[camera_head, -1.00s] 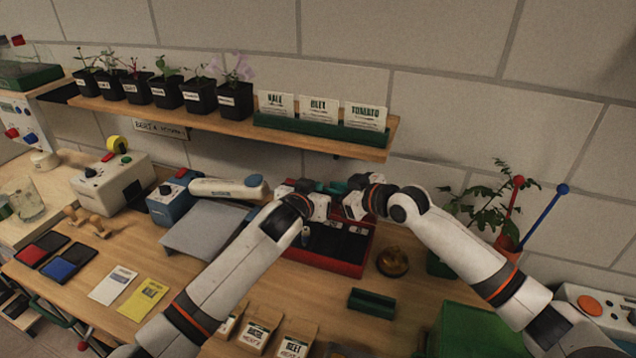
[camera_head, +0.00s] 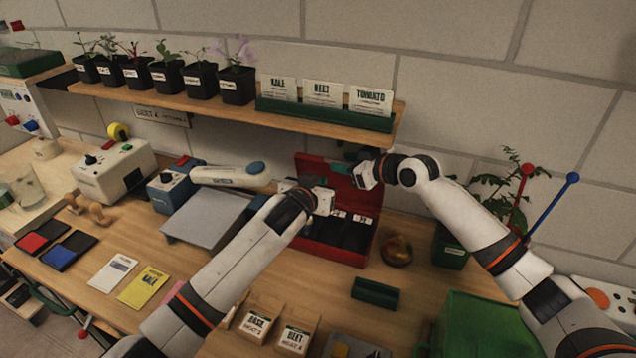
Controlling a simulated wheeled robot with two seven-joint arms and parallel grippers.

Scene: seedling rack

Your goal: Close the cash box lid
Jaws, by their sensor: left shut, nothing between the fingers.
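The red cash box (camera_head: 318,253) stands open on the bench, with dark compartments inside. Its red lid (camera_head: 309,170) stands up along the back edge, partly hidden by my grippers. My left gripper (camera_head: 327,199) is shut and empty, over the left rear part of the box in front of the lid in this view. I cannot tell whether it touches the lid. My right gripper (camera_head: 347,168) is by the lid's upper right part, its dark teal fingertips pointing left. Its jaw gap is too small to make out.
A wooden shelf (camera_head: 225,112) with potted seedlings and a green seed-packet rack (camera_head: 320,117) hangs above. A grey scale-like plate (camera_head: 205,218) and a white handheld device (camera_head: 230,176) lie left. A brass bell (camera_head: 397,251), green tray (camera_head: 375,292) and potted plant (camera_head: 452,247) are right.

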